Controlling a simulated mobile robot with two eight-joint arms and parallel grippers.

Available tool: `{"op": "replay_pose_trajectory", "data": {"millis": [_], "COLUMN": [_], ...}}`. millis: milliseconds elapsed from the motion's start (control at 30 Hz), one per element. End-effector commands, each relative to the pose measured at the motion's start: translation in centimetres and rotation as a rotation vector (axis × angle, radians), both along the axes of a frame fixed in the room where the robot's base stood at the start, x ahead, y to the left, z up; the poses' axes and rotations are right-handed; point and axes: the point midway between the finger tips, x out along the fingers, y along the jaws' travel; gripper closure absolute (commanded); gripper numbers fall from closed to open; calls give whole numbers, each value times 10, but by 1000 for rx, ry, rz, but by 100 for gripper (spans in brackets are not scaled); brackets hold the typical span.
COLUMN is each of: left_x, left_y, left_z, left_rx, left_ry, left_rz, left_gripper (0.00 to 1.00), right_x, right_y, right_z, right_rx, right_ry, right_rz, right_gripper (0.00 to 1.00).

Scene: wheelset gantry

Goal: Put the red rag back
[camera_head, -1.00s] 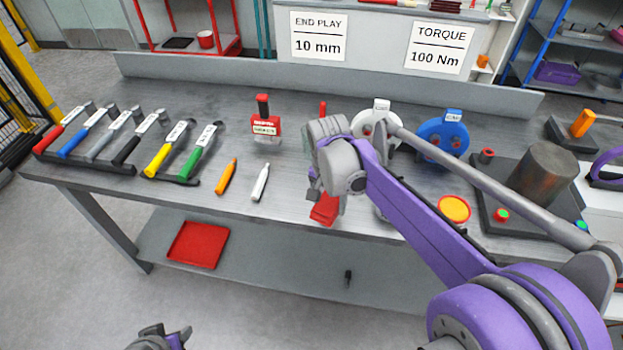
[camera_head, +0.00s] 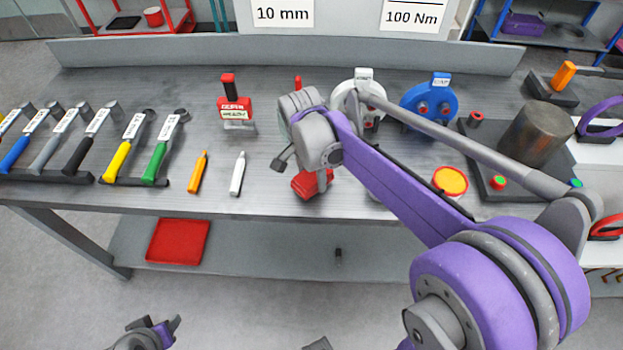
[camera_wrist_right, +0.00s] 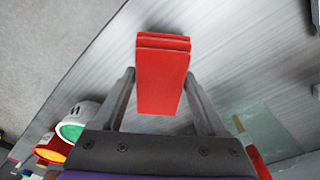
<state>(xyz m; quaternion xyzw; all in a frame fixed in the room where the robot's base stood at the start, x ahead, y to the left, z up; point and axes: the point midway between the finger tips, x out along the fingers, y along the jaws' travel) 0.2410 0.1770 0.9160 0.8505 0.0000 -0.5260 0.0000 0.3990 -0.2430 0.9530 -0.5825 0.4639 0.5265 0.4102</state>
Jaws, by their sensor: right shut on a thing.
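The red rag (camera_wrist_right: 163,75) is a folded, layered red piece between the two fingers of my right gripper (camera_wrist_right: 160,88) in the right wrist view. In the head view the rag (camera_head: 312,184) shows just below my right gripper (camera_head: 308,170), over the front part of the grey workbench (camera_head: 270,185). The wrist and arm hide part of it, and I cannot tell whether it touches the bench top. A flat red square tray (camera_head: 178,241) lies on the lower shelf, to the left. My left gripper (camera_head: 150,333) is low at the bottom left, away from the bench; its jaws are unclear.
Several coloured-handled tools (camera_head: 120,158) lie at the left. An orange marker (camera_head: 198,172) and a white marker (camera_head: 237,174) lie left of my right gripper. A red-topped tool (camera_head: 236,112), a blue wheel (camera_head: 430,105) and a metal cylinder (camera_head: 536,134) stand behind or right.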

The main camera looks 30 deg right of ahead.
Motion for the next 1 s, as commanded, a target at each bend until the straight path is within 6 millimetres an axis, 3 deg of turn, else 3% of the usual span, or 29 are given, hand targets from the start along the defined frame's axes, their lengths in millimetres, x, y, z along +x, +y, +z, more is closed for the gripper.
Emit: {"op": "replay_pose_trajectory", "data": {"millis": [133, 500, 533, 667, 1000], "left_x": [0, -1, -1, -1, 0], "left_y": [0, 0, 0, 0, 0], "left_z": [-2, -4, -5, -4, 0], "left_rx": [0, 0, 0, 0, 0], "left_ry": [1, 2, 2, 2, 0], "left_rz": [0, 0, 0, 0, 0], "left_gripper": [50, 50, 50, 50, 50], "right_x": [0, 0, 0, 0, 0], "right_y": [0, 0, 0, 0, 1], "right_z": [-17, -21, -21, -20, -13], "right_rx": [0, 0, 0, 0, 0], "right_ry": [0, 0, 0, 0, 0], "right_rz": [0, 1, 1, 1, 1], "right_gripper": [78, 78, 24, 1, 0]}}
